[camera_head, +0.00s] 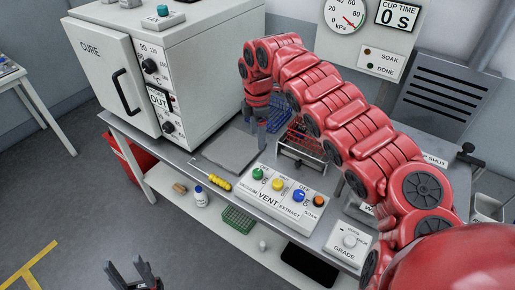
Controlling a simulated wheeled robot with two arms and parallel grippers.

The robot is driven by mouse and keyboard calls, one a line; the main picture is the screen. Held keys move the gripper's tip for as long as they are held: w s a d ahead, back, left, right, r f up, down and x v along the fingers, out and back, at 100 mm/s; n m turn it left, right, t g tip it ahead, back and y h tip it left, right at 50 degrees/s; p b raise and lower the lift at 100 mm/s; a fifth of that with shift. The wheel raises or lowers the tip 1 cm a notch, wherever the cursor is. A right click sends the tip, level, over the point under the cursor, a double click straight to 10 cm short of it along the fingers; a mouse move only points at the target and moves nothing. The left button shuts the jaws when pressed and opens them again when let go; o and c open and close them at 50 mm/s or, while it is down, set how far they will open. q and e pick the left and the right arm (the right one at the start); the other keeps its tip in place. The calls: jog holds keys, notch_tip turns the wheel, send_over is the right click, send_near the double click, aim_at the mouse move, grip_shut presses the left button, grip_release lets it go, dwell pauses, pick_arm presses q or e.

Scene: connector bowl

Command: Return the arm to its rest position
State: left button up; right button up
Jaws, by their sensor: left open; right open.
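My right arm, red and jointed, reaches in from the right and arches over the bench (222,187). My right gripper (262,132) points down at its end, with dark fingers beside the grey oven and near the wire baskets; it is open, and I see nothing held in it. My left gripper (127,268) shows only in part at the bottom edge, open and empty over the floor, apart from the bench. The rest of my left arm is out of view.
The oven marked CURE (107,72) stands at the bench's left. A wire basket (303,144) is behind the button panel (273,207). A yellow-handled screwdriver (219,183) lies near the front edge. A GRADE dial box (346,243) is at right.

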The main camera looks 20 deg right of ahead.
jog(key=shift+r, duration=0.35)
